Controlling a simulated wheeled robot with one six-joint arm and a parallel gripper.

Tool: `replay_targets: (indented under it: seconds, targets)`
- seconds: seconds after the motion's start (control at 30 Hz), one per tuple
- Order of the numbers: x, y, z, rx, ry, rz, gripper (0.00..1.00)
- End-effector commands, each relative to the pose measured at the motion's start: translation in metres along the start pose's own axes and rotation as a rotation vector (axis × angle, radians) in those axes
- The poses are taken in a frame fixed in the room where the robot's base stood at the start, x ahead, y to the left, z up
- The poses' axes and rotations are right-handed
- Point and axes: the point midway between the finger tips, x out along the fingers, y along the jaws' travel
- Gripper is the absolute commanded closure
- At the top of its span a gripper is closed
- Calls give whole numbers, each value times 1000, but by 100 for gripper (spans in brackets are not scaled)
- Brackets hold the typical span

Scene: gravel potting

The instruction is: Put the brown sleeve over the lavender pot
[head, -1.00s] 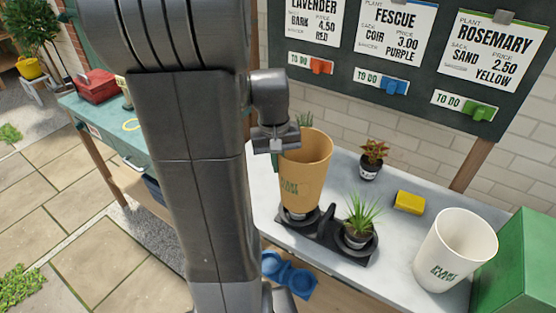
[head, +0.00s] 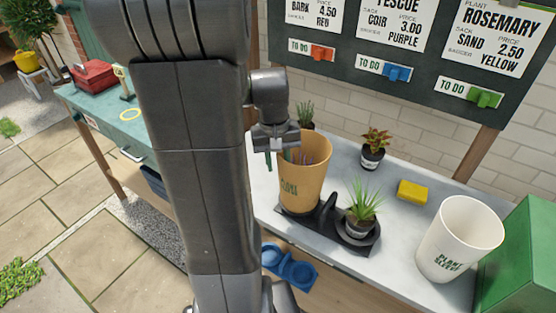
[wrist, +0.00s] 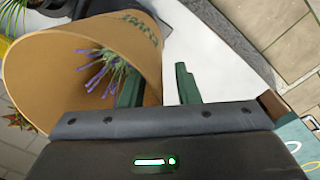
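The brown sleeve (head: 303,185) stands upright on the dark tray (head: 328,240), in its left place. Purple lavender (head: 312,158) shows inside its mouth, and the lavender also shows in the wrist view (wrist: 100,65). The lavender's pot is hidden inside the sleeve. My gripper (head: 280,158) is at the sleeve's left rim. In the wrist view my gripper (wrist: 158,88) has its fingers apart, one inside the sleeve (wrist: 40,75) and one outside, with a gap beside the wall.
A grassy potted plant (head: 360,215) sits in the tray's right place. A red-leaved plant (head: 373,155), yellow sponge (head: 412,191), white sleeve (head: 459,240) and green box (head: 520,260) stand to the right. Another plant (head: 305,115) stands behind the brown sleeve.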

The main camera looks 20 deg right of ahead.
Motion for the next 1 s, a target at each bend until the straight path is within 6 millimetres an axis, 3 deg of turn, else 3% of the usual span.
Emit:
replay_targets:
  seconds: [0.37, 0.8, 1.0]
  targets:
    - [-8, 0, -1, 0, 2, 0, 71]
    - [-100, 0, -1, -1, 6, 1, 71]
    - [-129, 0, -1, -1, 3, 0, 71]
